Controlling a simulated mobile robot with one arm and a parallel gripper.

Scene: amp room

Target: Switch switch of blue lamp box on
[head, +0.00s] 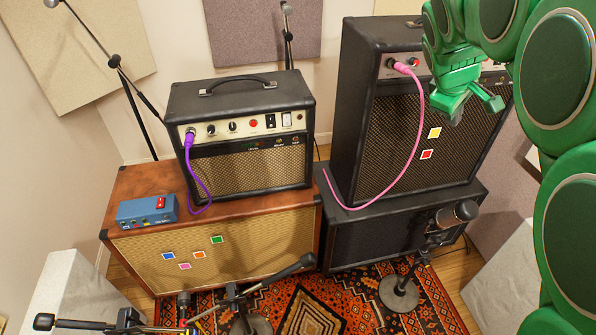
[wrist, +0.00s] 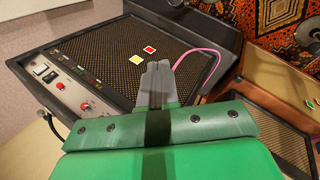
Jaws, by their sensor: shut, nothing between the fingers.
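The blue lamp box (head: 147,211) sits on the left part of the top of the brown speaker cabinet (head: 262,234) in the head view. A red switch (head: 160,202) is on its upper right; I cannot tell its position. Small knobs or jacks line its front. My green gripper (head: 472,104) is at the upper right, in front of the tall black amp (head: 372,120), far to the right of the box. In the wrist view my gripper (wrist: 157,80) is shut and empty, its fingers over the amp's grille. The blue box does not show in the wrist view.
A small black amp (head: 240,135) with a purple cable (head: 194,172) stands right beside the box. A pink cable (head: 417,130) hangs from the tall amp. Microphone stands (head: 398,290) rise in front over a patterned rug (head: 345,300). Another stand (head: 125,80) is behind.

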